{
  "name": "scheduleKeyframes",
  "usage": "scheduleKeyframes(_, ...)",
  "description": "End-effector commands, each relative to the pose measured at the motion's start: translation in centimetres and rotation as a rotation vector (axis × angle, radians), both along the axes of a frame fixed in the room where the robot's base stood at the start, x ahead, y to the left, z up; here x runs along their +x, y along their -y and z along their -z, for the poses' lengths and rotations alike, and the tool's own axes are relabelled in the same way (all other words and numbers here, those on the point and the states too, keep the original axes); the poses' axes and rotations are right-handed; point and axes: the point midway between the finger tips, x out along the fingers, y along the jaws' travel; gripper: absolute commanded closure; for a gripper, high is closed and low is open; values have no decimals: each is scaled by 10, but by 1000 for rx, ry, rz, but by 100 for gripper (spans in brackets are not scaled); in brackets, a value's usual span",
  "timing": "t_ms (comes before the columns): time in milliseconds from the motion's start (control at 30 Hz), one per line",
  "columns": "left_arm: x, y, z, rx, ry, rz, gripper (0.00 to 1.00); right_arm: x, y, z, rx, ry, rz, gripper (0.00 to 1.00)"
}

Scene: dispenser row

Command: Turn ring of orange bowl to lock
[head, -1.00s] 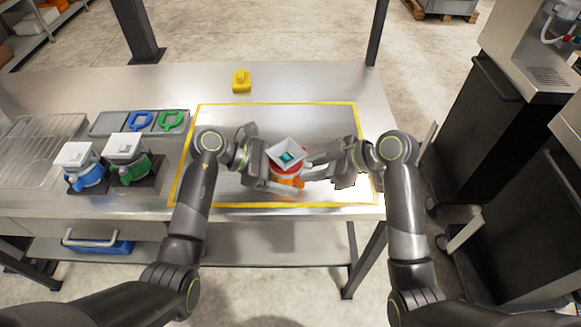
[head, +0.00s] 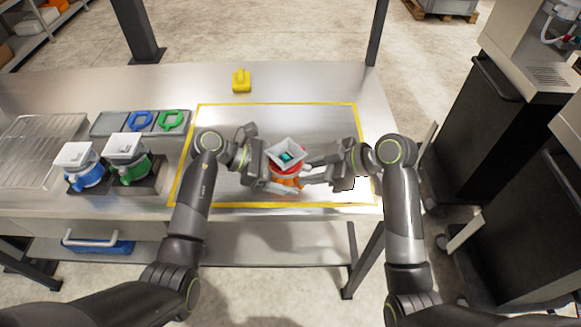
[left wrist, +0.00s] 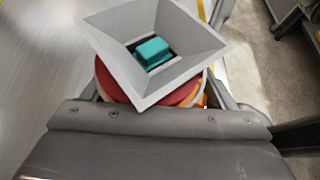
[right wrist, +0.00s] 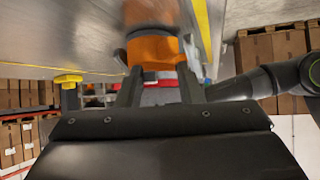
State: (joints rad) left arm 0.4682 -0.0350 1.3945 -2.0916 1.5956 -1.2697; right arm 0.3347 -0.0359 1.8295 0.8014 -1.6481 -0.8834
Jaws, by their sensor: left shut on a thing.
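The orange bowl (head: 289,184) is over the front middle of the yellow-outlined area, with a red ring (head: 275,172) and a white square hopper (head: 286,153) above it. A teal piece (left wrist: 152,50) sits inside the hopper. My left gripper (head: 264,178) is shut on the orange bowl from the left; its fingers pass on either side below the hopper. My right gripper (head: 308,174) reaches in from the right, fingers apart, close to the ring. In the right wrist view the orange bowl (right wrist: 157,52) shows beyond the fingers; contact with the ring (right wrist: 150,76) cannot be told.
Blue (head: 87,173) and green (head: 130,166) dispensers with white hoppers stand on dark bases at left. A grey tray (head: 108,123) behind them holds blue and green rings. A yellow piece (head: 241,81) sits at the back. The outlined area behind my grippers is clear.

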Motion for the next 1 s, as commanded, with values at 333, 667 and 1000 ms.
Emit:
scheduleKeyframes(333,-1,1,2,1,-5,-2,36,-7,-7,-1,7,-1,-5,69)
scheduleKeyframes(667,0,2,0,-3,-2,-1,36,-7,-8,0,8,-2,-6,69)
scheduleKeyframes(1000,0,3,-1,-7,0,0,36,-13,-15,0,11,-5,-9,69)
